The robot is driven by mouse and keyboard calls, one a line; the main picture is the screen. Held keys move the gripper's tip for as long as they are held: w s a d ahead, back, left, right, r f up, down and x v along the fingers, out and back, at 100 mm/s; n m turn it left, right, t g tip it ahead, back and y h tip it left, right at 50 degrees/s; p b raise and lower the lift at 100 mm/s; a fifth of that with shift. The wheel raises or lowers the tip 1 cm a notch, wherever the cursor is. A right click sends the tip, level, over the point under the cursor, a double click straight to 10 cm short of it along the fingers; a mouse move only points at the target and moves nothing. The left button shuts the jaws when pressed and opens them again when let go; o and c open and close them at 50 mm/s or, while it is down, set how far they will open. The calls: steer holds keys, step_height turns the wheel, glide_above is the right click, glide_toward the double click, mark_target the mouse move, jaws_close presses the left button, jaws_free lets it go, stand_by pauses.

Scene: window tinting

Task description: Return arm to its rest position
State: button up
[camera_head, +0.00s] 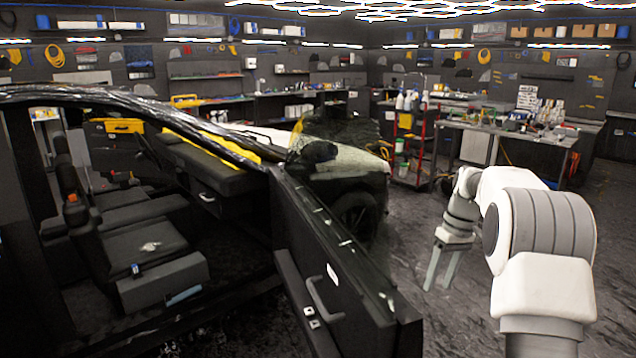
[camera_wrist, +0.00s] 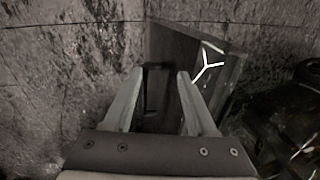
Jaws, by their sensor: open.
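My gripper (camera_head: 441,276) hangs with its fingers pointing down, in the right half of the head view. It is open, and nothing shows between its fingers. My white and grey arm fills the lower right of that view. The fingers also show in the wrist view (camera_wrist: 157,82), apart from each other, with a dark panel edge and the floor beyond them. The opened black car door (camera_head: 335,270) stands to the left of my gripper, with a visible gap between them in the head view.
The black car (camera_head: 190,180) takes up the left side, with its seats visible. A red tool cart (camera_head: 412,150) and a metal workbench (camera_head: 510,137) stand behind my arm. The dark floor (camera_head: 405,245) between door, cart and arm is clear.

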steer(key=s+a+r+m+t+h+p, duration=0.1)
steer(key=s+a+r+t, duration=0.1)
steer(key=s+a+r, duration=0.35)
steer(key=s+a+r+m+t, duration=0.1)
steer(key=s+a+r, duration=0.2)
steer(key=s+r, duration=0.55)
steer(key=s+a+m+t+p, duration=0.1)
steer(key=s+a, duration=0.1)
steer(key=s, duration=0.7)
steer(key=s+a+f+m+t+h, duration=0.1)
steer(key=s+a+t, duration=0.1)
steer(key=s, duration=0.8)
steer(key=shift+a+p, duration=0.4)
steer(key=shift+a, duration=0.05)
